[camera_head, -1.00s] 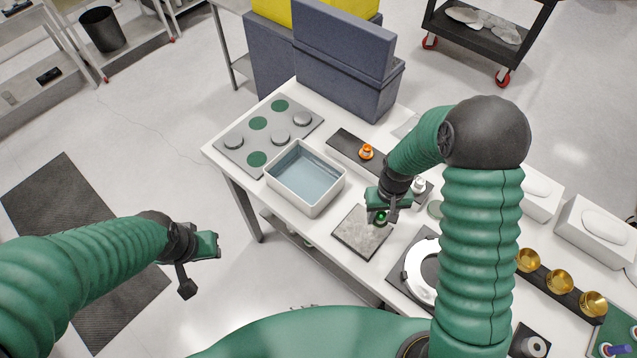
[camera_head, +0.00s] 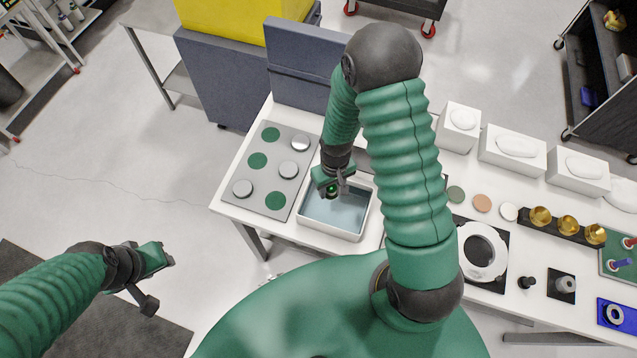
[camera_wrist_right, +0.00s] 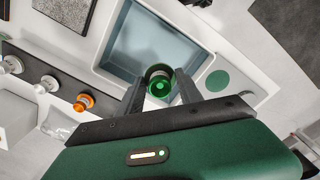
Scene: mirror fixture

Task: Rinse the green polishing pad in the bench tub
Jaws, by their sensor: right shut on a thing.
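The bench tub (camera_head: 337,231) is a white rectangular basin of bluish water on the white bench; it also shows in the wrist view (camera_wrist_right: 112,47). My right gripper (camera_head: 333,188) is over the tub's far left part, pointing down. In the right wrist view its dark fingers are shut on a small round green piece (camera_wrist_right: 160,84), seemingly the green polishing pad's holder. The pad's underside is hidden, and I cannot tell whether it touches the water. My left gripper (camera_head: 158,262) hangs left of the bench, away from the tub; its fingertips do not show clearly.
A grey plate (camera_head: 277,146) with green spots and metal discs lies directly left of the tub. In the wrist view an orange-capped item (camera_wrist_right: 84,102) stands beside the tub.

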